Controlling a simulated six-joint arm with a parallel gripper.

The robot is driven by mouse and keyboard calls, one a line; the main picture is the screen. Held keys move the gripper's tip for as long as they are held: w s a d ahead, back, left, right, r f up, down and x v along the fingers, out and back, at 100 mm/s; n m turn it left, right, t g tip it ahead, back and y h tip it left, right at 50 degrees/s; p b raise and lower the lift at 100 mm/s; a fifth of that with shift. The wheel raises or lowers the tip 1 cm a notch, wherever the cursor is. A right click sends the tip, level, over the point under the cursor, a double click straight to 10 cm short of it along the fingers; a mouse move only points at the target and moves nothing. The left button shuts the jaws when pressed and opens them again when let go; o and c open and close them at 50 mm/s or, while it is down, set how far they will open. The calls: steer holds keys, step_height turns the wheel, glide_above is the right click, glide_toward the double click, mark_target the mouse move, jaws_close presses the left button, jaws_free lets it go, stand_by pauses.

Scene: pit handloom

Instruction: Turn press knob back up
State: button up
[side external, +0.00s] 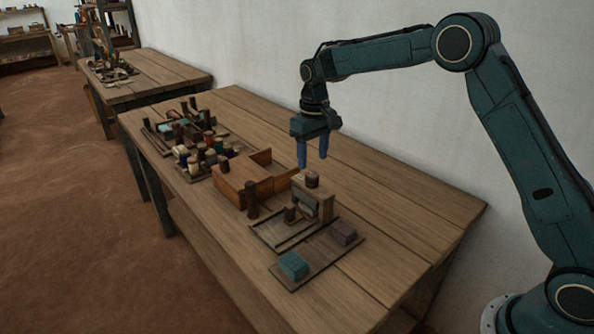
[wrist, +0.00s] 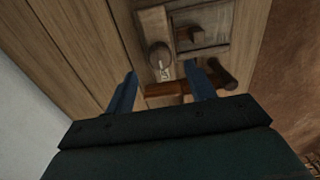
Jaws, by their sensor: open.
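The press knob (side external: 312,179) is a dark round wooden knob on top of a small wooden press frame (side external: 326,205) near the front of the table. My gripper (side external: 313,164) hangs above the press with its blue fingers pointing down, open and empty. In the wrist view the knob (wrist: 160,55) shows as a round brown top beyond and between the fingertips of my gripper (wrist: 164,82). The fingers look apart from the knob. I cannot tell the knob's turn from these frames.
A wooden box (side external: 236,188) with an open lid stands left of the press, and a dark upright post (side external: 252,198) stands in front of it. The table's right side is clear.

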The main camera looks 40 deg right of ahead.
mark_target(313, 174)
step_height(313, 174, up, 9)
stand_by(0.4)
steer(key=shift+f, duration=0.1)
steer(key=s+r+t, duration=0.1)
steer(key=s+r, duration=0.4)
steer(key=s, duration=0.4)
steer(key=s+r+t, duration=0.2)
steer(key=s+r, duration=0.3)
steer(key=s, duration=0.4)
steer(key=s+f+t, duration=0.1)
steer(key=s+f, duration=0.2)
steer(key=s, duration=0.6)
steer(key=s+f+t, duration=0.1)
steer(key=s+f, duration=0.2)
steer(key=s, duration=0.7)
steer(key=shift+s+a+t, duration=0.25)
steer(key=shift+s+t, duration=0.05)
